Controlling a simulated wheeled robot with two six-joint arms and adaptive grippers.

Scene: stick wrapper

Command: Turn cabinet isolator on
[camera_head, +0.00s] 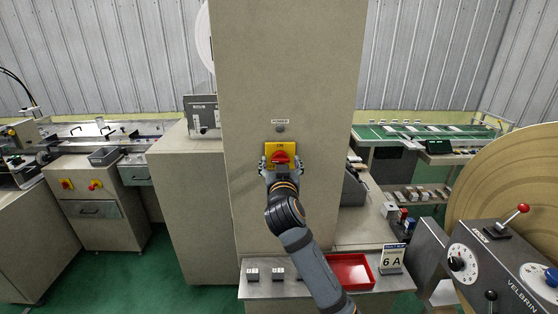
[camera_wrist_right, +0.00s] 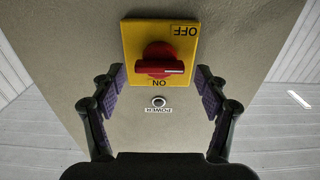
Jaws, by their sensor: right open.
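The isolator is a yellow plate (camera_head: 271,147) with a red rotary handle (camera_head: 281,158) on the front of the tall beige cabinet (camera_head: 290,60). In the right wrist view the plate (camera_wrist_right: 131,42) appears upside down, with OFF at its upper right and ON at its lower middle. There the red handle (camera_wrist_right: 160,62) lies roughly level, its grip pointing right. My right gripper (camera_head: 282,163) is open in front of the isolator, one finger on each side of the handle. In the wrist view its padded fingers (camera_wrist_right: 160,76) stand apart and nothing is between the pads. My left gripper is out of view.
A POWER lamp (camera_head: 280,128) sits just above the isolator. A steel shelf (camera_head: 262,290) with small blocks and a red tray (camera_head: 350,270) is below right. A grey control box (camera_head: 500,262) and a large tan disc (camera_head: 510,190) stand at the right.

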